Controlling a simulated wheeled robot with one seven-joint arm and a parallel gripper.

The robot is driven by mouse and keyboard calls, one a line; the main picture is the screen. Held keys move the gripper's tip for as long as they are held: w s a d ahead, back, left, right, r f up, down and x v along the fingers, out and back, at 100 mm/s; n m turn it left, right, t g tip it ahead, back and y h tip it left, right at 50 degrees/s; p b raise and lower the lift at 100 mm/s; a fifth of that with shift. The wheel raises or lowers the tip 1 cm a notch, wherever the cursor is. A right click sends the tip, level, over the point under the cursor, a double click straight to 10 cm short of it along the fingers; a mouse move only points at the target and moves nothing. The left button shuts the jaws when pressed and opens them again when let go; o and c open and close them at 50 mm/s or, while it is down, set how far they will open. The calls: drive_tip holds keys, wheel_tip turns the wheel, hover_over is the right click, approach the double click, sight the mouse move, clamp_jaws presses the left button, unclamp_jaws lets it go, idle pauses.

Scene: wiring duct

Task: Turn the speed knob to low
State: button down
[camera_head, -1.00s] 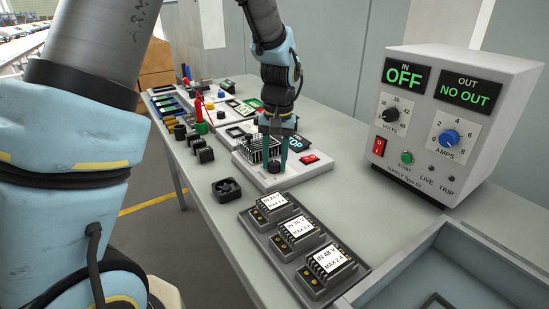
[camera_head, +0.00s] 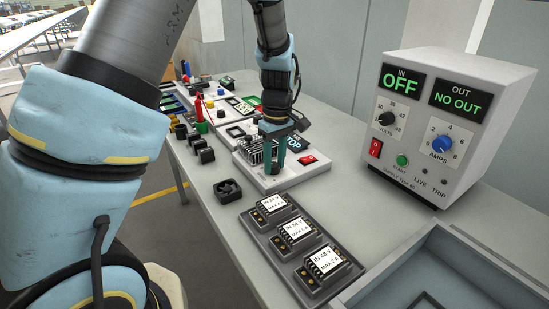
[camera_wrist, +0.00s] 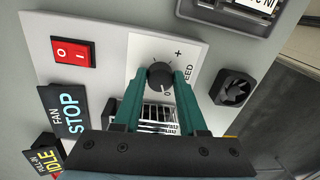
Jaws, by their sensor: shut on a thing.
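The speed knob (camera_wrist: 160,76) is a round black knob with a white pointer line, on a white label with a plus sign, a 0 and the word SPEED, in the wrist view. The pointer faces down, near the 0. My gripper (camera_wrist: 162,80) has its two green fingers on either side of the knob, shut on it. In the head view my gripper (camera_head: 275,160) points down at the white fan panel (camera_head: 290,183), and the knob is hidden behind the fingers. The panel's display (camera_wrist: 67,112) reads FAN STOP.
A red rocker switch (camera_wrist: 73,52) is on the same panel. A small black fan (camera_head: 228,190) lies beside it. A dark tray (camera_head: 262,243) of labelled modules is in front. A power supply (camera_head: 440,120) reading OFF stands at right. Bare table lies between.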

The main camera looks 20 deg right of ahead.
sight(276, 164)
drive_tip(key=shift+n, duration=0.6)
drive_tip(key=shift+c, duration=2.3)
unclamp_jaws()
drive_tip(key=shift+r, duration=0.1)
wheel_tip(276, 164, up, 11)
drive_tip(key=b, duration=0.1)
drive_tip(key=shift+d, duration=0.3)
drive_tip(key=shift+w+f, duration=0.15)
drive_tip(key=shift+f, duration=0.05)
drive_tip(key=w+a+f+m, duration=0.2)
drive_tip(key=a, duration=1.3)
drive_tip(key=s+a+f+m+t, duration=0.1)
drive_tip(key=s+a+m, duration=0.1)
drive_tip(key=a, duration=0.6)
drive_tip(key=s+a+f+m, duration=0.1)
drive_tip(key=s+a, duration=0.3)
drive_tip(key=a, duration=0.4)
drive_tip(key=shift+s+f+m+t+h, duration=0.2)
drive_tip(key=shift+m+t+h, duration=0.2)
